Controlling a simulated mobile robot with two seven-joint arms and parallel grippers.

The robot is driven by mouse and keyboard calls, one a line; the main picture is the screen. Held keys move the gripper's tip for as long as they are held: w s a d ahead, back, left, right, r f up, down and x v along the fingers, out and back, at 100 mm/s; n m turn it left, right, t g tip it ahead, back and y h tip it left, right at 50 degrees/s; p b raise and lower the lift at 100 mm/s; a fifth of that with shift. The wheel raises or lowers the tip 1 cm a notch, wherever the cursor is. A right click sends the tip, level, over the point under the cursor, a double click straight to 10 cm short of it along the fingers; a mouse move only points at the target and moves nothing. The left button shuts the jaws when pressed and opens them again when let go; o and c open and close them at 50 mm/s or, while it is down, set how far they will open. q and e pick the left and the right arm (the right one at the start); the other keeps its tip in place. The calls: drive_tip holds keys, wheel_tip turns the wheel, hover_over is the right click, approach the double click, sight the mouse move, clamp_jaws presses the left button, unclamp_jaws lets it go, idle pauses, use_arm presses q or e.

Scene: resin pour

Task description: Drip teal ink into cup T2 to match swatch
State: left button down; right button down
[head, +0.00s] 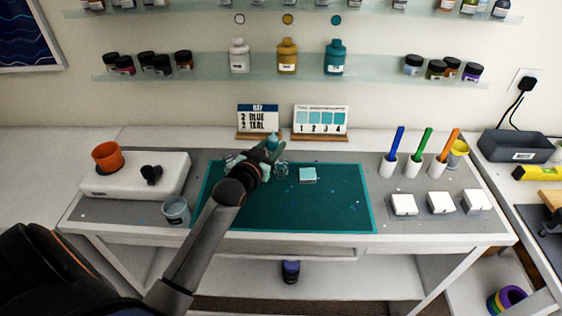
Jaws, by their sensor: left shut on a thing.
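My left gripper (271,153) is over the back left of the green mat (330,209), shut on a small teal ink bottle (272,141). Clear cups (281,171) stand on the mat beside and under the gripper. My arm hides part of them, and I cannot read which is T2. I cannot tell whether any drop is falling. A swatch card (321,118) with teal shades numbered 1 to 4 stands behind the mat. My right gripper is out of view.
A grey-blue cup (176,211) stands left of the mat, near a white box (120,180) with an orange cup (108,156). Blue, green and orange sticks (423,146) stand in white holders at right, behind white blocks (403,204). The mat's right side is mostly clear.

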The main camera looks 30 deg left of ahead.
use_arm(q)
drive_tip(key=shift+d+n, duration=0.1)
drive_tip(key=shift+n, duration=0.2)
